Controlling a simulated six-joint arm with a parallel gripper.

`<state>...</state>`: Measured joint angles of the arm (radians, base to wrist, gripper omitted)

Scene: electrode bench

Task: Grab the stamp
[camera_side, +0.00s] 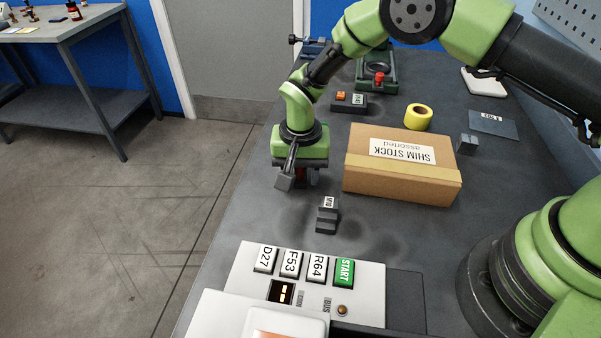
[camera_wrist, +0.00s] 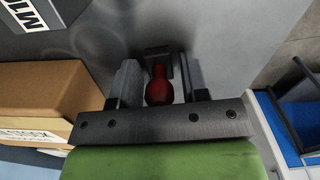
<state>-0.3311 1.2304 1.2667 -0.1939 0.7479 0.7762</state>
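The stamp shows as a red rounded handle (camera_wrist: 160,86) in the wrist view, standing between the two grey fingers of my gripper (camera_wrist: 160,82). A narrow gap shows on each side of the handle, so the fingers are apart around it and do not visibly press on it. A dark part shows just beyond the handle. In the side view my gripper (camera_side: 297,180) is low over the bench, with a little red showing between its fingers. The stamp's base is mostly hidden there.
A cardboard box labelled SHIM STOCK (camera_side: 402,168) stands close to the right of my gripper. A small grey M10 block (camera_side: 327,214) lies nearer the camera, before a keyed panel (camera_side: 307,270). Yellow tape (camera_side: 418,117) lies behind the box. The bench's left edge is close.

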